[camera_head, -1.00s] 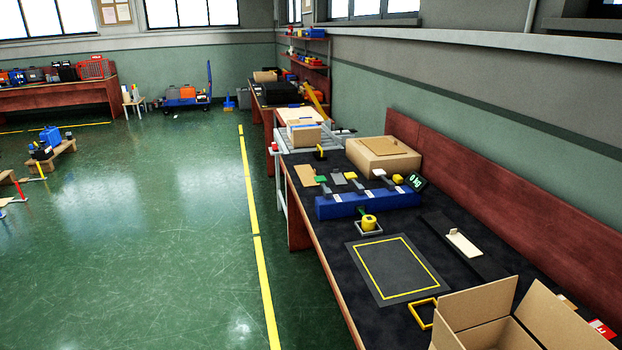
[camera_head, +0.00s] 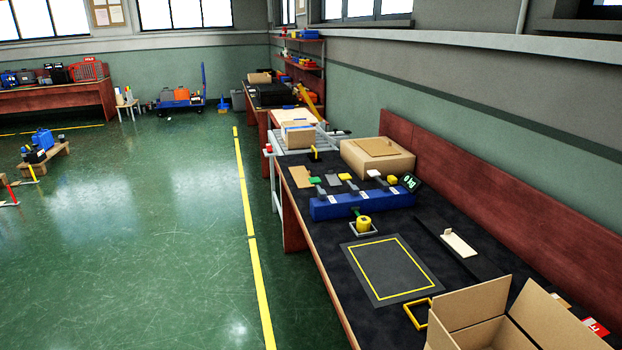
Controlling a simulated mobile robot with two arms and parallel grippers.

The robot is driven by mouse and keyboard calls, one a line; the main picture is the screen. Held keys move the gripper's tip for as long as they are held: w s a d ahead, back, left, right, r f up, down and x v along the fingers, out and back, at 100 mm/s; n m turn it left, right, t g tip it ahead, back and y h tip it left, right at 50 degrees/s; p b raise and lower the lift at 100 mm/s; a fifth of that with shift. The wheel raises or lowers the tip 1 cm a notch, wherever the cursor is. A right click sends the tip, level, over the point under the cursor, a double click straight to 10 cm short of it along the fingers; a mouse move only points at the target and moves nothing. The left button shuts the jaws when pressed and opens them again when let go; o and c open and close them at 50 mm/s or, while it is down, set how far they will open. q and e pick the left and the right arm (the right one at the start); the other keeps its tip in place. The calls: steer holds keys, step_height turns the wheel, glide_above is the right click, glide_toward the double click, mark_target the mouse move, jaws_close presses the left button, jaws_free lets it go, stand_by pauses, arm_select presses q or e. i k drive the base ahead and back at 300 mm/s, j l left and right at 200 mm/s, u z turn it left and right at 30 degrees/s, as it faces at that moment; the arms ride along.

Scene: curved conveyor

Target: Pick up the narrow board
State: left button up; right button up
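A small, narrow cream-coloured piece (camera_head: 459,243) lies on the dark bench top (camera_head: 330,228), right of the yellow-outlined mat; it may be the narrow board. A small block stands at its upper left end. A flat tan board (camera_head: 300,177) lies at the left edge of the bench, beside the blue rack. A long yellow plank (camera_head: 309,101) leans near the far shelves. I cannot tell for certain which of these is the narrow board. Neither of my grippers is in view.
An open cardboard box (camera_head: 470,305) stands at the near right of the bench. A closed carton (camera_head: 377,158) and a blue rack (camera_head: 362,203) are farther back. A dark mat (camera_head: 391,270) is empty. The green floor left of the bench is clear.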

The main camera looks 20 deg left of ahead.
mark_target(301, 174)
steer(key=i+j+z, duration=0.2)
steer(key=z, duration=0.15)
steer(key=i+j+z, duration=0.1)
steer(key=j+z, duration=0.3)
steer(key=l, duration=0.1)
